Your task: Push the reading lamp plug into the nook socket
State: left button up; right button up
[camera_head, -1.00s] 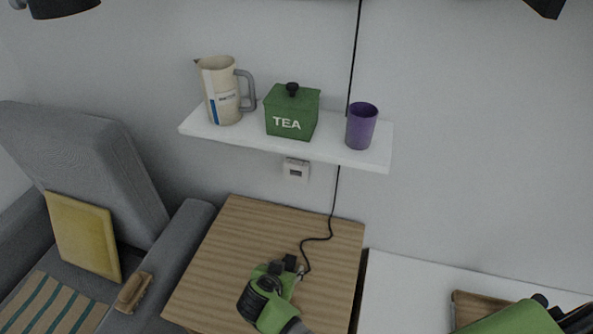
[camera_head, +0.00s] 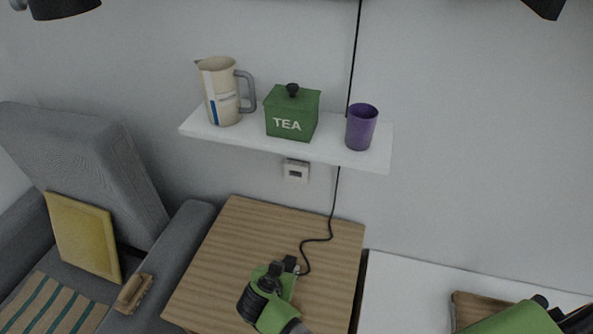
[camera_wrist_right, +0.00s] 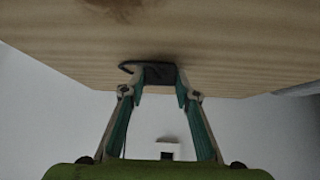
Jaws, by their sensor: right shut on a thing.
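The black plug (camera_wrist_right: 160,74) of the lamp cord is between the fingertips of my right gripper (camera_wrist_right: 161,85) in the right wrist view, and the gripper is shut on it. In the head view my right gripper (camera_head: 283,268) is low over the wooden table, at the end of the black cord (camera_head: 332,225). The small white socket (camera_head: 296,170) is on the wall below the shelf, apart from the plug. It also shows in the right wrist view (camera_wrist_right: 168,150), where the table is at the top. The plug's prongs cannot be made out. My left gripper is not in view.
The white shelf (camera_head: 260,145) overhangs the socket and holds a jug (camera_head: 221,92), a green tea box (camera_head: 291,115) and a purple cup (camera_head: 361,127). The wooden table (camera_head: 230,250) is otherwise clear. A grey armchair (camera_head: 85,150) stands at left, a white surface (camera_head: 410,295) at right.

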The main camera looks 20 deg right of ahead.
jog(key=shift+s+a, duration=0.1)
jog(key=shift+s+a+r+p, duration=0.15)
jog(key=shift+s+p, duration=0.15)
jog(key=shift+p, duration=0.2)
jog(key=shift+s+a+r+p, duration=0.25)
jog(key=shift+s+a+p, duration=0.35)
jog(key=shift+s+p, duration=0.35)
jog(key=shift+w, duration=0.1)
